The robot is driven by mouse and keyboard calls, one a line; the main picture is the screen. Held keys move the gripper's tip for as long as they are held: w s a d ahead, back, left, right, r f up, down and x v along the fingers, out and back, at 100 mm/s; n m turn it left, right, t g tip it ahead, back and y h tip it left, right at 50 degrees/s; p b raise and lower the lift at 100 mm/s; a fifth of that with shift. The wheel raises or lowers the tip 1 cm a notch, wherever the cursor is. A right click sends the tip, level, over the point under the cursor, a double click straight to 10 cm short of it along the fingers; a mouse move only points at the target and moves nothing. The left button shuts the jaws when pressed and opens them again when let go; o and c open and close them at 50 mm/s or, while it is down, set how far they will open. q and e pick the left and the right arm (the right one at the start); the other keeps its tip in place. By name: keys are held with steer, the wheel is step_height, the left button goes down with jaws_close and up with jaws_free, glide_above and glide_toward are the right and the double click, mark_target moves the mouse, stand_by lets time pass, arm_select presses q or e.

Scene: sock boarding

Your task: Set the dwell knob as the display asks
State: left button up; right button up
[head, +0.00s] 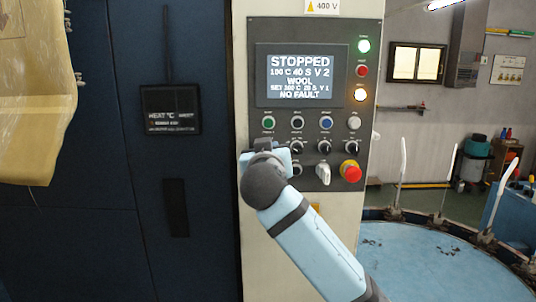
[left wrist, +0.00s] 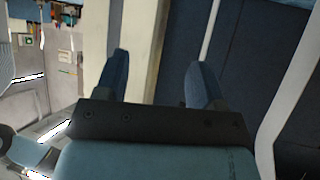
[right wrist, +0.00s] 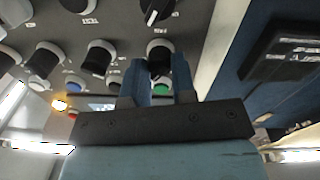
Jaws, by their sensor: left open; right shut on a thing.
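The control panel (head: 257,70) has a lit display (head: 301,75) reading STOPPED, 100°C 40 S V 2, WOOL, a smaller SET line that seems to read 100°C 20 S V 1, and NO FAULT. My right gripper (head: 268,146) covers the knob under the green button (head: 268,122). In the right wrist view my right gripper (right wrist: 158,72) is shut on that black knob (right wrist: 159,58). Its label and pointer cannot be read, so I cannot tell whether it is the dwell knob. My left gripper (left wrist: 163,75) is open and empty, outside the head view.
Other black knobs (head: 324,146) sit close to the right of my right gripper. A white lever switch (head: 323,174) and a red emergency stop (head: 350,171) are below. A blue round table (head: 415,268) stands at right. A yellowish sheet (head: 30,100) hangs at left.

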steer(key=shift+d+r+n+p, duration=0.1)
steer(key=shift+n+p, duration=2.75)
steer(key=shift+n, duration=2.95)
steer(key=o, duration=0.9)
steer(key=shift+w, duration=0.1)
